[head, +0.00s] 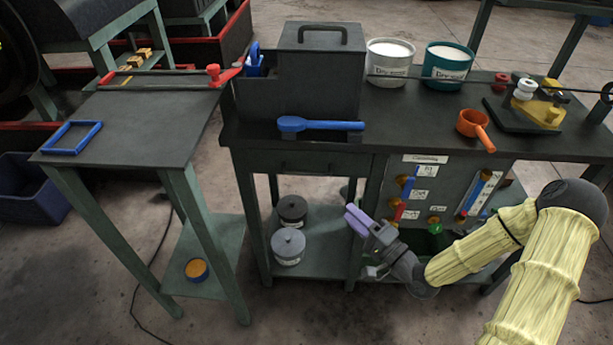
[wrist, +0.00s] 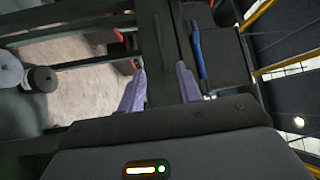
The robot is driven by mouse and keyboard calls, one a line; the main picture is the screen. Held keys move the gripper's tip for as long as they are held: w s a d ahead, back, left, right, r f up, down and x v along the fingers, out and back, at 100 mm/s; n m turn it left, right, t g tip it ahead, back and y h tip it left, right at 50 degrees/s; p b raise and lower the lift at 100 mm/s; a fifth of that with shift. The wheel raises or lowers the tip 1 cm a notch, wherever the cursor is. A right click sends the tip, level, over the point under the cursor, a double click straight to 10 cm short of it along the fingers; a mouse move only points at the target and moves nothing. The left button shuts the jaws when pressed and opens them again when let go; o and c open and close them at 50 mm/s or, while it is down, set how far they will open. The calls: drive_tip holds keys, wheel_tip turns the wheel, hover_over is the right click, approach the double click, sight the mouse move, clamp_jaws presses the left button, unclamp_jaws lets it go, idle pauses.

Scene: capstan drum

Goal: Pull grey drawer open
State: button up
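The grey drawer (head: 318,163) is a dark front under the table top, left of the labelled panel, and looks shut in the head view. My gripper (head: 356,219) has purple fingers and is in front of the table, lower than the drawer and to its right. In the wrist view my gripper (wrist: 161,76) has its two fingers apart with nothing held. A dark strip, the table's front edge or the drawer front (wrist: 157,45), shows between and beyond the fingers. The drawer's handle is too dark to make out clearly.
A blue scoop (head: 318,125) lies on the table top (head: 400,135) above the drawer, by a grey lidded box (head: 318,70). Two lidded pots (head: 288,247) stand on the lower shelf. A panel with coloured knobs (head: 437,190) is right of the drawer. Floor in front is clear.

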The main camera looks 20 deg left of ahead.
sight(307, 174)
drive_tip(key=p+x, duration=0.1)
drive_tip(key=x, duration=1.6)
drive_tip(key=shift+w+a, duration=0.15)
drive_tip(key=shift+c, duration=0.2)
clamp_jaws()
